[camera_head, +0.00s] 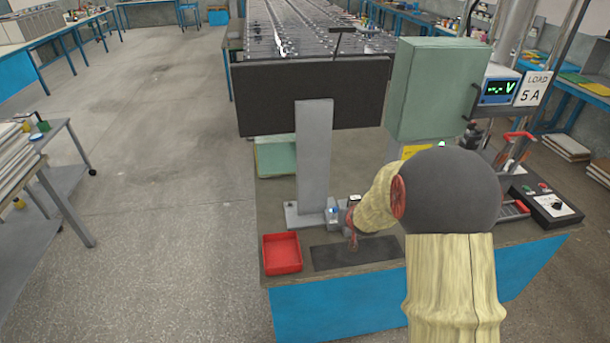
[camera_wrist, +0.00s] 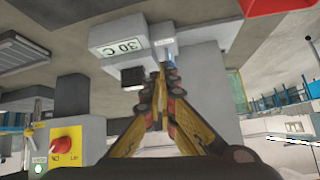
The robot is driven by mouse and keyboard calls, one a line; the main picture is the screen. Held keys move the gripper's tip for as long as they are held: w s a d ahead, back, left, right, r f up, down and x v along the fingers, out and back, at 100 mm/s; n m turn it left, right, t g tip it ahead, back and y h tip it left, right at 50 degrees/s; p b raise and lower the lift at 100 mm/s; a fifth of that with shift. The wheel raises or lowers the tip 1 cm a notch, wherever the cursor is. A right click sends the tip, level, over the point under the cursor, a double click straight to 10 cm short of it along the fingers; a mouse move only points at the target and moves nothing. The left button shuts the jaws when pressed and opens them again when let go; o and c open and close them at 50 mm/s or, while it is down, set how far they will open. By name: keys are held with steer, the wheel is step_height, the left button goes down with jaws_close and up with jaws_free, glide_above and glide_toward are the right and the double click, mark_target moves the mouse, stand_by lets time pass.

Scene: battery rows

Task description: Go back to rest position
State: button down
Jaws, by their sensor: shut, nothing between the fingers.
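A grey box labelled "30 C" (camera_wrist: 118,38) shows beside the fingertips in the wrist view. The large dark elbow of my arm hides part of the bench's right side.
A red tray (camera_head: 282,268) sits at the bench's front left corner. A monitor on a grey stand (camera_head: 314,150) and a green cabinet (camera_head: 432,90) rise behind. The floor at left is open.

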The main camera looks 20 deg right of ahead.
steer(key=shift+s+f, duration=0.1)
steer(key=s+a+f+g+y, duration=0.1)
steer(key=s+a+g, duration=0.15)
steer(key=s, duration=0.35)
steer(key=s+a+f+g, duration=0.1)
steer(key=s+f+g, duration=0.15)
steer(key=s, duration=0.45)
steer(key=s+a+r+n+t+y, duration=0.1)
steer(key=s+a+r+n, duration=0.1)
steer(key=s+a+r, duration=0.6)
steer(key=s+a+r+n+t+y, duration=0.1)
steer(key=s+a+r+n, duration=0.2)
steer(key=s+a+r, duration=0.6)
steer(key=a+r, duration=0.5)
steer(key=r, duration=0.4)
steer(key=shift+s+n, duration=0.25)
steer(key=shift+n, duration=0.05)
